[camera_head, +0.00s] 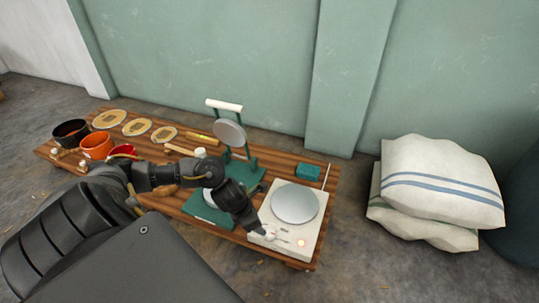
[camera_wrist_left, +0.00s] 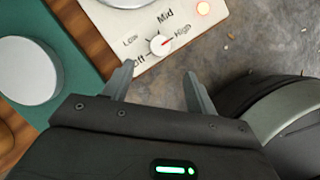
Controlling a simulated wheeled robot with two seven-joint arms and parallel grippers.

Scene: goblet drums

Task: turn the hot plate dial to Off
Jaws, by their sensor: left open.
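The cream hot plate (camera_head: 313,226) with a round grey heating disc (camera_head: 295,203) stands at the right end of the wooden bench. Its white dial (camera_wrist_left: 160,45) shows in the left wrist view, among the labels Off, Low, Mid and High. The dial's red mark points toward High. A small indicator light (camera_wrist_left: 203,8) glows orange-red; it also shows in the head view (camera_head: 301,243). My left gripper (camera_wrist_left: 160,73) is open and empty, its fingertips just short of the dial, with the dial roughly centred between them. My right gripper is not in view.
A green press (camera_head: 241,170) stands left of the hot plate, partly behind my left arm. A green box (camera_head: 307,171) sits behind the hot plate. Pots (camera_head: 97,146) and round discs (camera_head: 137,127) are at the bench's left. Stacked sacks (camera_head: 440,190) lie right, on the floor.

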